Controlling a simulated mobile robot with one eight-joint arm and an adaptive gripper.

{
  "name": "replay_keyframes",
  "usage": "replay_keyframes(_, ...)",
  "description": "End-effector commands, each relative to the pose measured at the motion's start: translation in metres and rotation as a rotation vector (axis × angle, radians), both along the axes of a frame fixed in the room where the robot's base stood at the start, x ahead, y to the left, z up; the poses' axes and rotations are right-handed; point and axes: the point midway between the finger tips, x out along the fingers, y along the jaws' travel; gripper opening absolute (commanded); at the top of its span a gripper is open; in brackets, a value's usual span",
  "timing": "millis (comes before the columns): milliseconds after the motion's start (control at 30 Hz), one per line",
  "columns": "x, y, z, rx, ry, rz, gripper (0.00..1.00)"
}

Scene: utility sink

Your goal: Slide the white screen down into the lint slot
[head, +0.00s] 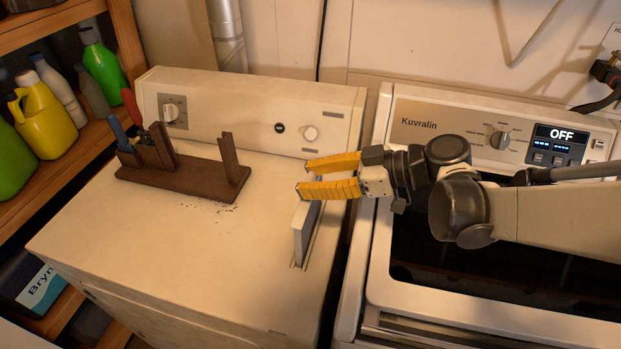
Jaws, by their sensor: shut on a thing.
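The white screen (303,236) stands upright at the lint slot (299,266) in the right part of the dryer's top. A good part of it shows above the dryer's surface. Its lower edge meets the slot, and how deep it sits inside is hidden. My gripper (305,180) reaches in from the right with two yellow fingers at the screen's upper, far end. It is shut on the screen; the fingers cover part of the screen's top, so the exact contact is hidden.
A dark wooden rack (185,175) with tools stands left of the screen on the dryer top (190,255). The dryer's control panel (250,110) rises behind. Shelves with bottles (45,105) are at left.

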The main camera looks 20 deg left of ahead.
Motion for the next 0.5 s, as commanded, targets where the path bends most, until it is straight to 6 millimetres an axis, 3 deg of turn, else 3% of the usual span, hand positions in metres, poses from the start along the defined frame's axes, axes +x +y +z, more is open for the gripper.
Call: replay_keyframes(500, 0.000, 0.000, 0.018, 0.000, 0.000, 0.000, 0.00)
